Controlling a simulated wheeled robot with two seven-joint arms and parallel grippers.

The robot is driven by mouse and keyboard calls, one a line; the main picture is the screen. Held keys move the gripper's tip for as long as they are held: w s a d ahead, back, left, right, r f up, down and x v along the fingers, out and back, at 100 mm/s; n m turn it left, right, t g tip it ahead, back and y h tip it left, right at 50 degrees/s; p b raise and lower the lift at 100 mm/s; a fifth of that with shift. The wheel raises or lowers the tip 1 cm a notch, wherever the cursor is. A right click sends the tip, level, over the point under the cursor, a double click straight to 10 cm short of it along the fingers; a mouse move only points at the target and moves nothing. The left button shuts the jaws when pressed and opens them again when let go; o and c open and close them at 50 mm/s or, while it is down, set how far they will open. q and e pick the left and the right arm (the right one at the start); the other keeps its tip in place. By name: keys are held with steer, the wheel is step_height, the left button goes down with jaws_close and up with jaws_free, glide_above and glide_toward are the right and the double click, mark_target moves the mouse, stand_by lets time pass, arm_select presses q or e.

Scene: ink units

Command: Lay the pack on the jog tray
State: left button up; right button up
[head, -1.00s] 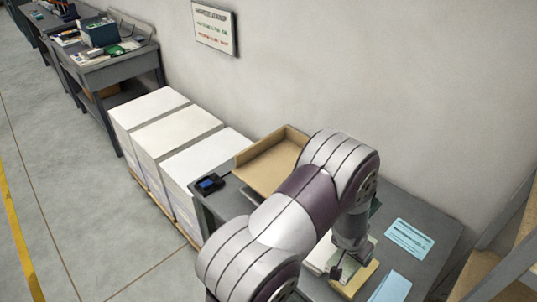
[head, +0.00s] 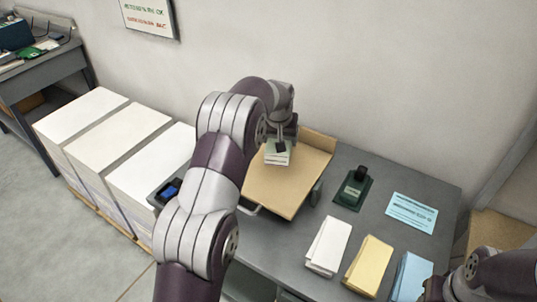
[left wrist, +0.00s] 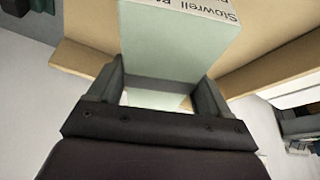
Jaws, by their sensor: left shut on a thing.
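The pack (head: 277,154) is a pale green-white block with printed lettering on its label. My left gripper (head: 281,143) is shut on it. The left wrist view shows the pack (left wrist: 178,45) between the two fingers of the gripper (left wrist: 160,92). The jog tray (head: 285,194) is a tan tray with raised walls at the back, standing on the grey table. The pack is over the back part of the tray. I cannot tell whether it touches the tray floor. Part of my right arm shows at the bottom right; its gripper is out of view.
White, yellow and blue paper stacks (head: 328,246) (head: 369,262) (head: 411,276) lie along the table front. A dark green stamp-like device (head: 353,188) and a light blue sheet (head: 411,212) lie right of the tray. Tall white paper piles (head: 150,165) stand left of the table.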

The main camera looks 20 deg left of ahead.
mark_target(270, 138)
arm_select(q)
steer(key=a, duration=0.1)
steer(key=s+a+f, duration=0.1)
steer(key=shift+a+f, duration=0.3)
steer(key=shift+a, duration=0.1)
step_height(270, 138, down, 4)
steer(key=shift+s+r+p, duration=0.15)
steer(key=shift+r+p, duration=0.05)
steer(key=shift+p, duration=0.35)
steer(key=shift+a+f, duration=0.1)
steer(key=shift+f, duration=0.3)
steer(key=o, duration=1.3)
steer(key=shift+f, duration=0.1)
steer(key=shift+r, duration=0.25)
steer(key=b+v, duration=0.1)
steer(key=v, duration=1)
steer(key=shift+s+r, duration=0.15)
steer(key=shift+s, duration=0.1)
steer(key=s+d+f+m+g, duration=0.1)
steer(key=s+d, duration=0.2)
steer(key=s, duration=0.6)
steer(key=s+d+f+m+g, duration=0.1)
steer(key=s+d, duration=0.3)
steer(key=s, duration=0.5)
steer(key=s+d+f+m+h, duration=0.1)
steer(key=s+d+f, duration=0.2)
steer(key=s, duration=0.7)
steer(key=shift+d+f+g, duration=0.15)
steer(key=shift+d+g, duration=0.2)
steer(key=shift+g, duration=0.05)
